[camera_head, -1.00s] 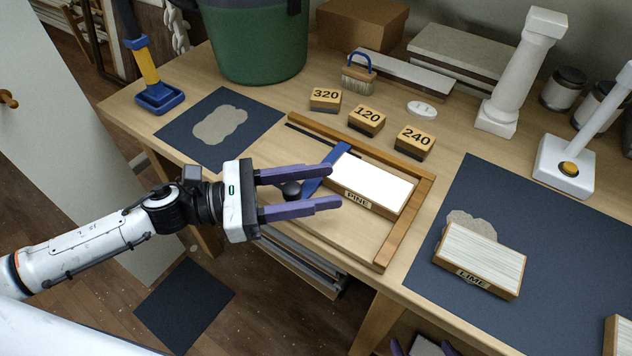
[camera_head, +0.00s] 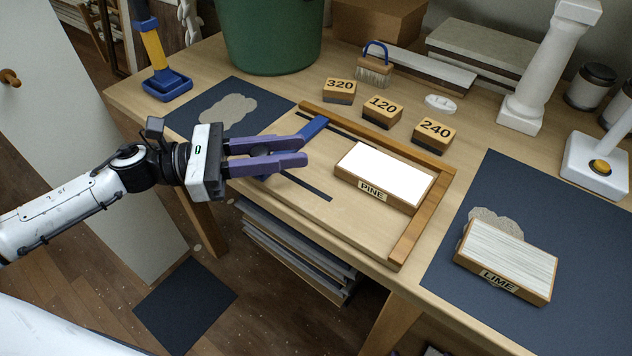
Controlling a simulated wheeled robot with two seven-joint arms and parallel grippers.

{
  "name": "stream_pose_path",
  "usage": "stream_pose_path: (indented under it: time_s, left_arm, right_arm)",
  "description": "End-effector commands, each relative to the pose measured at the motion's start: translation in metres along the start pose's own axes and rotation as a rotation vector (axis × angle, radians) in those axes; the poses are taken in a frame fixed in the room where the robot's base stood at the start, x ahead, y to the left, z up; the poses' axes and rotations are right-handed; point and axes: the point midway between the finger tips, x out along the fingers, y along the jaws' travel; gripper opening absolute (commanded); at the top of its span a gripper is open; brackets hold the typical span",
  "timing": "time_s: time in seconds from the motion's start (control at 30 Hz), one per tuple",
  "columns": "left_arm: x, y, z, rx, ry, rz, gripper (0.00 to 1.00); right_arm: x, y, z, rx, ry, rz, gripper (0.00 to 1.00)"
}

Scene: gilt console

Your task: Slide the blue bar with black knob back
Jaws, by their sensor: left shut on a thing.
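The blue bar (camera_head: 313,129) lies across the wooden frame on the bench, with its far end showing beyond my fingers. It stands apart from the PINE block (camera_head: 385,173), to the block's left. My left gripper (camera_head: 304,150) reaches in from the left and is shut on the bar's black knob. The knob and most of the bar are hidden by the purple fingers. My right gripper is not in view.
A wooden rail (camera_head: 424,222) edges the frame's right side. Sanding blocks marked 320 (camera_head: 339,90), 120 (camera_head: 382,108) and 240 (camera_head: 434,132) stand behind the frame. A dark slot (camera_head: 306,186) and bare board lie between bar and block.

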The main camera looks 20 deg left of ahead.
Motion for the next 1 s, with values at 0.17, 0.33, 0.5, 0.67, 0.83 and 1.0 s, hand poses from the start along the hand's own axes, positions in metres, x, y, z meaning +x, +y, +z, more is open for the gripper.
stream_pose_path:
  time_s: [0.17,0.33,0.5,0.67,0.83,1.0]
  left_arm:
    - [-0.025,0.027,-0.006,0.003,0.003,0.007,0.0]
    - [-0.034,0.035,-0.002,0.002,0.003,0.006,0.0]
    - [-0.035,0.036,0.0,0.001,0.004,0.008,0.0]
    - [-0.036,0.037,0.0,0.002,0.004,0.011,0.31]
    - [-0.035,0.035,0.0,0.001,0.003,0.007,0.43]
    - [-0.034,0.034,0.0,0.001,0.002,0.004,0.43]
  right_arm:
    - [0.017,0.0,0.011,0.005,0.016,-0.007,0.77]
    - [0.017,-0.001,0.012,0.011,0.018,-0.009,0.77]
    - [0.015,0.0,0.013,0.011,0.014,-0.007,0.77]
    - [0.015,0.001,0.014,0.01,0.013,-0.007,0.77]
    - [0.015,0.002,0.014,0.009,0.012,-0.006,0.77]
    - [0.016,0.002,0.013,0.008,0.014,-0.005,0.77]
